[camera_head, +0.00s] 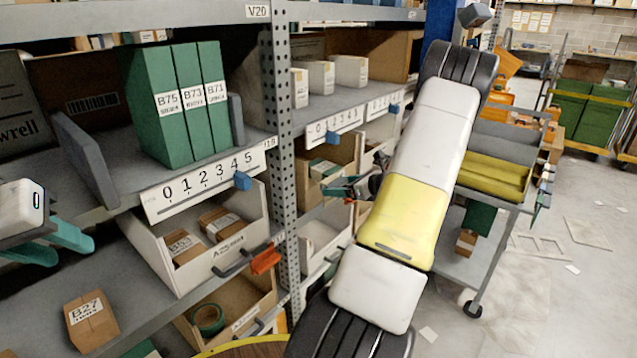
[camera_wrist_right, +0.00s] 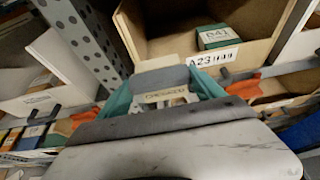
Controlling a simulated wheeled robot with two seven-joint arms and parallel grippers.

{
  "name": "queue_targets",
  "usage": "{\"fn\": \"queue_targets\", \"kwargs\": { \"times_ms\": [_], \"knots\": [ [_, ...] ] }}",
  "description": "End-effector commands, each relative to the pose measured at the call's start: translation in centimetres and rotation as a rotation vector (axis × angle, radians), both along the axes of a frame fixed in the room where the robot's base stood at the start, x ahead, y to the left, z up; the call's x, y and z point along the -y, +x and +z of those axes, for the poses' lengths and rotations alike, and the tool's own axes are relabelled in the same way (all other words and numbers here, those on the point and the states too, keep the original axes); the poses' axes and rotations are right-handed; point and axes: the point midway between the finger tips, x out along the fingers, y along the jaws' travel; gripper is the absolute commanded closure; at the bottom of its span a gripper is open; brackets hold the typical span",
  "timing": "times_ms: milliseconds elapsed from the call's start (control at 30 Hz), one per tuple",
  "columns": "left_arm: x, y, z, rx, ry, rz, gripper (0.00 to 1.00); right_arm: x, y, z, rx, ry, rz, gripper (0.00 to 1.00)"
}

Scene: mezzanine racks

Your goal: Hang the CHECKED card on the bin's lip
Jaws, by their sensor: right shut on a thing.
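The CHECKED card (camera_wrist_right: 165,93), pale with dark lettering, is between the teal fingers of my right gripper (camera_wrist_right: 168,100) in the right wrist view. A grey plate (camera_wrist_right: 167,76) shows just above it. A wooden bin (camera_wrist_right: 244,60) with an A23 label and a box inside stands just beyond the card. I cannot tell whether the card touches its lip. In the head view my right gripper (camera_head: 346,189) is at the shelf bins, partly hidden by my arm; the card is not clear there. My left gripper (camera_head: 58,247) has its teal fingers apart and empty at the left.
A steel post (camera_head: 281,120) stands left of my right gripper. A white bin (camera_head: 205,240) with boxes, green binders (camera_head: 180,105) and a small B27 box (camera_head: 91,321) are on the left shelves.

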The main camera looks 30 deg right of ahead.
Motion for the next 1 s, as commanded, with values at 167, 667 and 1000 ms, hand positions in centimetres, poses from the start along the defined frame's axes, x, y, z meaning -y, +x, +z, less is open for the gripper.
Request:
{"fn": "queue_targets", "kwargs": {
  "times_ms": [167,667,1000],
  "knots": [
    [0.0,0.0,0.0,0.0,0.0,0.0,0.64,-0.6,1.4,0.1,0.001,0.0,0.001,0.62],
    [0.0,0.0,0.0,0.0,0.0,0.0,0.64,-2.1,5.1,0.0,0.001,0.0,0.001,0.62],
    [0.0,0.0,0.0,0.0,0.0,0.0,0.64,-2.3,5.6,-2.0,0.0,0.001,0.0,0.62]
  ]
}}
